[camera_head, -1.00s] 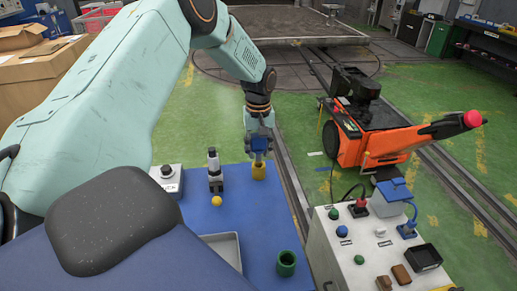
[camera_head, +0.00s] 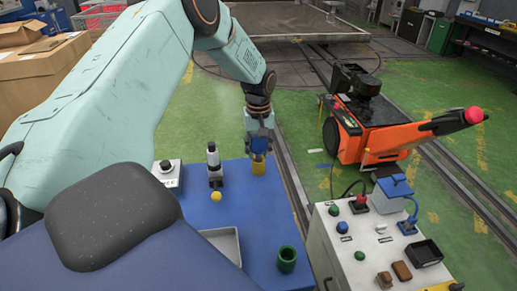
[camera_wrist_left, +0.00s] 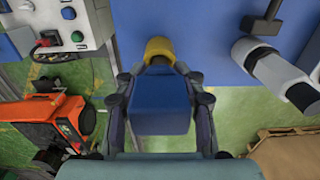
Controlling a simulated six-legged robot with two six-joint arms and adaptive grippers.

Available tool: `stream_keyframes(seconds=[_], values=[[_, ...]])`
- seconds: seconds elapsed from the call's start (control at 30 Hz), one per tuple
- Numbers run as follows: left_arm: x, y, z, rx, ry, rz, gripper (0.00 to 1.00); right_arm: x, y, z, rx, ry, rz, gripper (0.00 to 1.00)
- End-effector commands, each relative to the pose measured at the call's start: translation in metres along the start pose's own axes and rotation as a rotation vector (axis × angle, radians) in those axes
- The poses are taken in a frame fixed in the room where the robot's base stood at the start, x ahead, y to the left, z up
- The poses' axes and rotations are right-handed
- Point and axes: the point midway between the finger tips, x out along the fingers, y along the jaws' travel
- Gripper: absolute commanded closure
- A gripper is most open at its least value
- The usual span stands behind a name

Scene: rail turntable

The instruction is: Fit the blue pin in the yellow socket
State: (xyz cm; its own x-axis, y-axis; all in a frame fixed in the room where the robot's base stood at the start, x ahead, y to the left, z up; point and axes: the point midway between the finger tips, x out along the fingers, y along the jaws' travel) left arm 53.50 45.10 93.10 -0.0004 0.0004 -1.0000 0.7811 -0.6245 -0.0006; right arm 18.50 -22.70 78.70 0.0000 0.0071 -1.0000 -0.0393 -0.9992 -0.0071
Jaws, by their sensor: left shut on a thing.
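The yellow socket (camera_head: 258,169) stands upright at the far right edge of the blue table top. My left gripper (camera_head: 259,137) is shut on the blue pin (camera_head: 259,147), which shows just above the socket in the head view. In the left wrist view the blue pin (camera_wrist_left: 160,107) is large between the fingers of the left gripper (camera_wrist_left: 160,88). The yellow socket (camera_wrist_left: 160,47) shows beyond it, with part of its dark opening visible. The pin's lower end is hidden, so the gap to the socket is unclear. My right gripper is not in view.
A green socket (camera_head: 287,259) and a grey tray (camera_head: 229,244) are nearer on the table. A silver-and-black device (camera_head: 214,165) and a yellow ball (camera_head: 216,197) stand left of the yellow socket. A control box (camera_head: 334,263) stands at the right, an orange machine (camera_head: 377,139) behind it.

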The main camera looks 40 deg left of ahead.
Motion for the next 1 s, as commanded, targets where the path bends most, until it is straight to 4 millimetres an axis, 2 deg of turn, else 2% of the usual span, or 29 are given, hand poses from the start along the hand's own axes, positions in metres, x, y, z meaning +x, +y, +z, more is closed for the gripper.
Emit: stream_keyframes(seconds=[0.67, 0.7, 1.0], values=[[0.015, 0.0, 0.0, 0.0, 0.001, 0.0, 1.0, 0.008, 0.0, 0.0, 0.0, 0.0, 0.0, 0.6], [0.014, 0.0, 0.0, 0.0, 0.001, 0.0, 0.6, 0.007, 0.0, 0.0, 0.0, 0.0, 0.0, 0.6], [0.014, 0.0, 0.0, 0.0, 0.0, 0.0, 0.34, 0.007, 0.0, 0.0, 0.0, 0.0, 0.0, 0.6]])
